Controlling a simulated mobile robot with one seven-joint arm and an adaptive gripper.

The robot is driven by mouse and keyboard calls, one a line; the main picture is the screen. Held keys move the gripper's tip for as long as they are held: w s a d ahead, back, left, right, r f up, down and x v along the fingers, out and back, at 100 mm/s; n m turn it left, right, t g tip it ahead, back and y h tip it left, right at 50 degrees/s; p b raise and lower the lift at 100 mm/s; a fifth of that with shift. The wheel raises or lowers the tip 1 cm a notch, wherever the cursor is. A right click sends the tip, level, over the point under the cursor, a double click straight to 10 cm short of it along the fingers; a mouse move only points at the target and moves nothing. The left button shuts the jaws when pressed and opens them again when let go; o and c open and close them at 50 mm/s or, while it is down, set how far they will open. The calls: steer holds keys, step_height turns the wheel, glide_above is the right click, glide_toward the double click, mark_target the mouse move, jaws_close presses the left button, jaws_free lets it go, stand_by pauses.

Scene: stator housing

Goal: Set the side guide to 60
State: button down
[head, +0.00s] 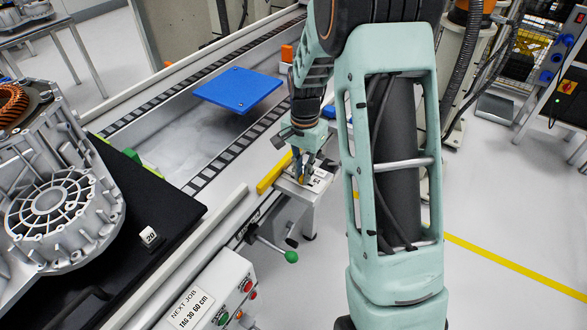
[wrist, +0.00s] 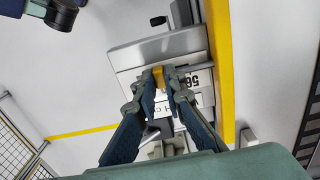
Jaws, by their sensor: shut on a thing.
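The side guide is a yellow bar (head: 273,172) along the near edge of the conveyor; it also shows in the wrist view (wrist: 221,60). Beside it is a grey metal bracket (head: 309,190) with a white scale label (wrist: 196,85), whose figures are partly hidden and hard to read. My gripper (head: 302,176) points down at this bracket. In the wrist view its fingers (wrist: 164,85) are shut on a small yellow-orange piece (wrist: 158,75) at the scale. A lever with a green knob (head: 291,257) sticks out below the bracket.
A blue plate (head: 238,90) lies over the conveyor. A stator housing (head: 60,195) stands on a black mat (head: 165,205) at left, near a tag marked 20 (head: 150,237). A control box (head: 215,290) with buttons and a job label stands in front. Floor at right is open.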

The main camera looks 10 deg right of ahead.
steer(key=shift+w+a, duration=0.1)
steer(key=shift+w, duration=0.05)
steer(key=c, duration=2)
jaws_free()
step_height(320, 180, up, 12)
